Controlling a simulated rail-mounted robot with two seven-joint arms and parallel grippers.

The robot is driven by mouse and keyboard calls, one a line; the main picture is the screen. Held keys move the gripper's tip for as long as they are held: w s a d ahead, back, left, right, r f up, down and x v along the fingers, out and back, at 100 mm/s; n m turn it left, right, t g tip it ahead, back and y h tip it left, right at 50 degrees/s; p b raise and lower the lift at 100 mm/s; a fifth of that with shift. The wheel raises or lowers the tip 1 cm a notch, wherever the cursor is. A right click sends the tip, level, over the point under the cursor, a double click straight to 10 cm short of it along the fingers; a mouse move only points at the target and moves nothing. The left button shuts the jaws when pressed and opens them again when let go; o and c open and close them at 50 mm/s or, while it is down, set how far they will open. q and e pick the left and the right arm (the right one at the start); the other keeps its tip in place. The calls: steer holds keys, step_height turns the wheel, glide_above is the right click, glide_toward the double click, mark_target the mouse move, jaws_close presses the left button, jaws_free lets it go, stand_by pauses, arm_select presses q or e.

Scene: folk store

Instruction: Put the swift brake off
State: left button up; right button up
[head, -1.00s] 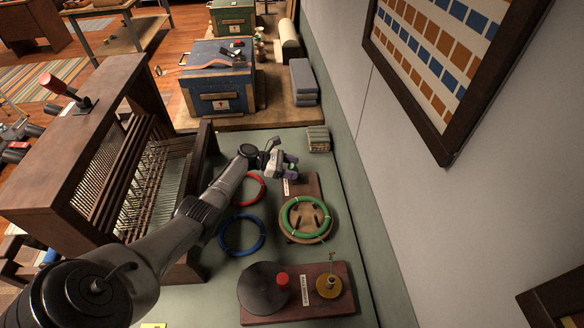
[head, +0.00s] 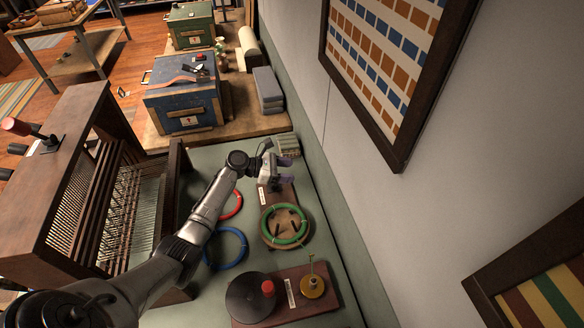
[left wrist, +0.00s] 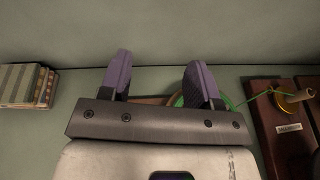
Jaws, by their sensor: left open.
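The swift is a round wooden disc with pegs (head: 268,238) holding a green ring of yarn (head: 300,236), on a dark wood board (head: 284,194) with a small white label (head: 263,196). My left gripper (head: 286,170) is open and empty, above the far end of that board, on the wall side. In the left wrist view its two purple fingers (left wrist: 160,85) stand apart, and part of the green ring (left wrist: 178,101) shows behind the right finger. I cannot make out the brake; the gripper covers part of the board's far end. My right gripper is not in view.
A winder board (head: 300,303) with a black disc (head: 250,298) and red knob lies nearer. Red (head: 232,206) and blue (head: 228,262) rings lie left of the swift. A small stack (head: 290,148) stands just beyond my gripper. A loom (head: 75,180) is left, the wall (head: 300,60) right.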

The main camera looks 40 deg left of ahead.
arm_select(q)
steer(key=shift+w+d+r, duration=0.15)
steer(key=shift+d+r, duration=0.15)
steer(key=shift+d, duration=0.25)
steer(key=shift+w+d+r, duration=0.1)
steer(key=shift+d+r, duration=0.2)
steer(key=shift+d, duration=0.2)
